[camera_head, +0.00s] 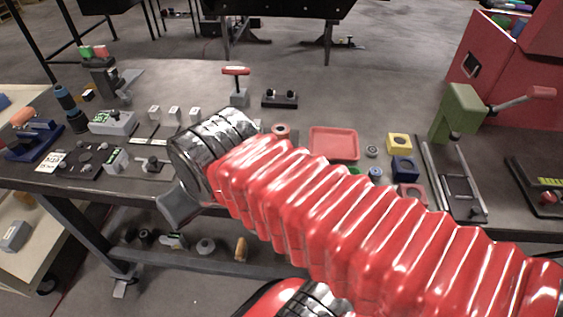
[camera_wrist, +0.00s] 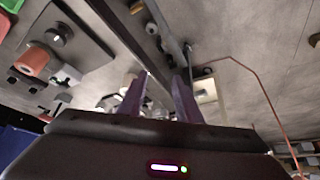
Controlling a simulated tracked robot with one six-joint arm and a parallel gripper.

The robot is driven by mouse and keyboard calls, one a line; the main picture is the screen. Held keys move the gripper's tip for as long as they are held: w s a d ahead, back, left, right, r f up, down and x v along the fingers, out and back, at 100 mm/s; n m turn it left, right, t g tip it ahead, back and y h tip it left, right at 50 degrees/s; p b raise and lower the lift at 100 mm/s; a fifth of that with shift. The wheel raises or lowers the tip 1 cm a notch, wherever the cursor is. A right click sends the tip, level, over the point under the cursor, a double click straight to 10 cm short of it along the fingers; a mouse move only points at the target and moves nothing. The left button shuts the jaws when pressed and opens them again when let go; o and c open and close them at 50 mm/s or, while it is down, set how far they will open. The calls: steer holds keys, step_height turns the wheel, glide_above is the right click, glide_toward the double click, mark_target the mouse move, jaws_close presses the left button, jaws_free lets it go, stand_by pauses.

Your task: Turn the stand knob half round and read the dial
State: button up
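My gripper (camera_head: 180,205) hangs over the front edge of the dark table in the head view, largely hidden by its wrist. In the wrist view my two fingers (camera_wrist: 162,80) stand apart with a gap between them and nothing clearly held. I cannot tell for sure which part is the stand knob. No dial reading is legible. In the wrist view a round metal knob (camera_wrist: 58,36) shows on a dark plate.
A red tray (camera_head: 334,143), blue block (camera_head: 404,167) and yellow block (camera_head: 399,142) lie right of my arm. A green press (camera_head: 458,113) stands at the right. A red T-handle (camera_head: 236,72) stands behind. Grey meter (camera_head: 112,123) and small blocks crowd the left.

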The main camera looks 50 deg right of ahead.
steer(key=shift+d, duration=0.15)
steer(key=shift+o, duration=0.5)
steer(key=shift+o, duration=0.6)
steer(key=shift+d, duration=0.1)
steer(key=shift+o, duration=0.9)
steer(key=shift+w+d+r+m, duration=0.1)
steer(key=shift+d+r+m, duration=0.15)
steer(key=shift+m, duration=0.15)
steer(key=shift+o, duration=0.4)
steer(key=w+d+r+m+g+h, duration=0.1)
steer(key=w+d+r+m+g, duration=0.2)
steer(key=d+m, duration=0.7)
steer(key=shift+d+m, duration=0.25)
steer(key=shift+m, duration=0.15)
steer(key=d+r+m+g+y, duration=0.1)
steer(key=d+m+g, duration=0.1)
steer(key=d+m, duration=0.7)
steer(key=shift+s+d+r+m+g, duration=0.3)
steer(key=shift+d+r+m, duration=0.1)
steer(key=shift+d, duration=0.8)
steer(key=shift+w, duration=0.1)
